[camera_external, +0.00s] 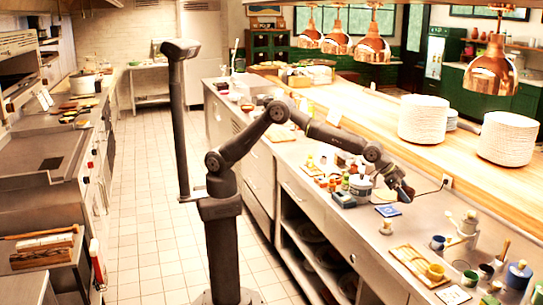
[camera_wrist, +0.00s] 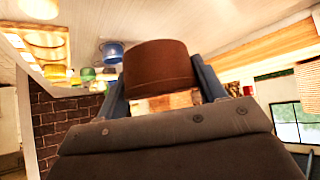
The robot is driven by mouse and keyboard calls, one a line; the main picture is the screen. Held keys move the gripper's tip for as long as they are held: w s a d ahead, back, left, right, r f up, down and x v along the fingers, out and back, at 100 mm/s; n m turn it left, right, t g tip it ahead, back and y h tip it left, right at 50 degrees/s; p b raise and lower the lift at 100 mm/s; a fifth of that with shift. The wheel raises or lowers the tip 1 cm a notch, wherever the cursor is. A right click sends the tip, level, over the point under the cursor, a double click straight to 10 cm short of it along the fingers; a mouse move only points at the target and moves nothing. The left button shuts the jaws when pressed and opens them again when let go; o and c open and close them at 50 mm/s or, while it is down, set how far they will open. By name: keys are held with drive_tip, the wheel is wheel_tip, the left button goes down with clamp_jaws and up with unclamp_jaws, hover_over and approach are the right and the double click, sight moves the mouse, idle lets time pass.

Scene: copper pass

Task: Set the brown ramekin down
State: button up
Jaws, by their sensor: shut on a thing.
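The brown ramekin (camera_wrist: 158,66) fills the upper middle of the wrist view, between the two blue fingers of my gripper (camera_wrist: 160,82). My gripper is shut on it, with one finger on each side. In the external view my gripper (camera_external: 406,193) is at the end of the outstretched arm, over the steel counter (camera_external: 345,228). The ramekin cannot be made out clearly there.
A cluster of jars and small boxes (camera_external: 343,199) stands left of my gripper. Plate stacks (camera_external: 424,118) stand on the wooden shelf behind.

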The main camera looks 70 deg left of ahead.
drive_tip(key=s+d, duration=0.6)
drive_tip(key=d, duration=0.3)
drive_tip(key=w+f, duration=0.2)
drive_tip(key=w, duration=0.1)
drive_tip(key=w+a+f, duration=0.1)
drive_tip(key=w+f, duration=0.1)
drive_tip(key=w, duration=0.1)
drive_tip(key=w+f, duration=0.2)
drive_tip(key=w, duration=0.1)
drive_tip(key=shift+w+a, duration=0.4)
drive_tip(key=shift+w+a+f, duration=0.1)
drive_tip(key=shift+w+f, duration=0.15)
drive_tip(key=shift+w, duration=0.1)
drive_tip(key=shift+f, duration=1.9)
drive_tip(key=shift+f, duration=0.2)
drive_tip(key=o, duration=1.1)
